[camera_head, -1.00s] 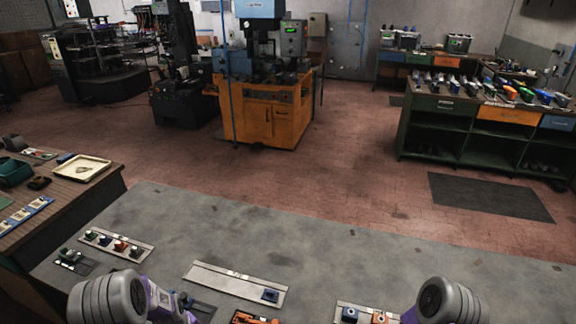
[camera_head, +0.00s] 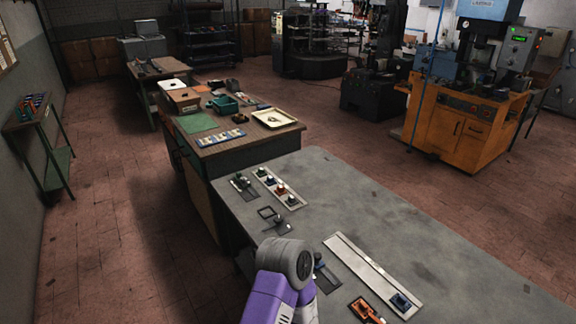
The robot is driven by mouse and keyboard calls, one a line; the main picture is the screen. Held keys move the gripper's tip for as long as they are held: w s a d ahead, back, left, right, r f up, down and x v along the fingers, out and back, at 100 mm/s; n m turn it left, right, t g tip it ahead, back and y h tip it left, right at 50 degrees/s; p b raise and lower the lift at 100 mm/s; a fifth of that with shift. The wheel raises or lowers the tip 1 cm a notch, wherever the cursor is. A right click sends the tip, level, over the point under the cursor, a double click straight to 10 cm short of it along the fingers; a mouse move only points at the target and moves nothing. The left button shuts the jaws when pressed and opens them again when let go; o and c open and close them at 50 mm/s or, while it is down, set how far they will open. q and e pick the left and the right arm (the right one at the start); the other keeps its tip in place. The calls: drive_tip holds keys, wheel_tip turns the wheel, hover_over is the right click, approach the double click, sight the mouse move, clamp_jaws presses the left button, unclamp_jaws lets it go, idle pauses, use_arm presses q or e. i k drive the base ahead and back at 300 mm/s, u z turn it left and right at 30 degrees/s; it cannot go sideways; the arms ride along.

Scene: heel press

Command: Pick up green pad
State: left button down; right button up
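A small green pad (camera_head: 261,171) appears to sit at the far end of a light strip holder (camera_head: 266,184) on the grey table. Beside it in the same strip are a dark blue pad (camera_head: 270,180), a red pad (camera_head: 280,189) and a dark pad (camera_head: 292,200). Another small dark greenish piece (camera_head: 240,179) sits on a dark plate left of the strip. My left arm shows at the bottom centre, nearer than the strip, but its gripper fingers are not visible. My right arm and gripper are out of view.
A long light strip (camera_head: 365,268) holds a blue piece (camera_head: 401,301) at its near end. An orange part (camera_head: 366,310) lies at the front edge. A brown table (camera_head: 240,142) with a cream tray (camera_head: 274,118) adjoins behind. The grey table's right side is mostly clear.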

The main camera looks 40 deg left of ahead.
sight(261, 172)
drive_tip(key=k, duration=1)
drive_tip(key=z, duration=0.95)
drive_tip(key=i, duration=0.75)
drive_tip(key=u, duration=2.45)
drive_tip(key=i, duration=0.5)
drive_tip(key=u, duration=0.55)
drive_tip(key=k, duration=0.6)
drive_tip(key=u, duration=1.05)
drive_tip(key=i, duration=1.75)
drive_tip(key=u, duration=0.2)
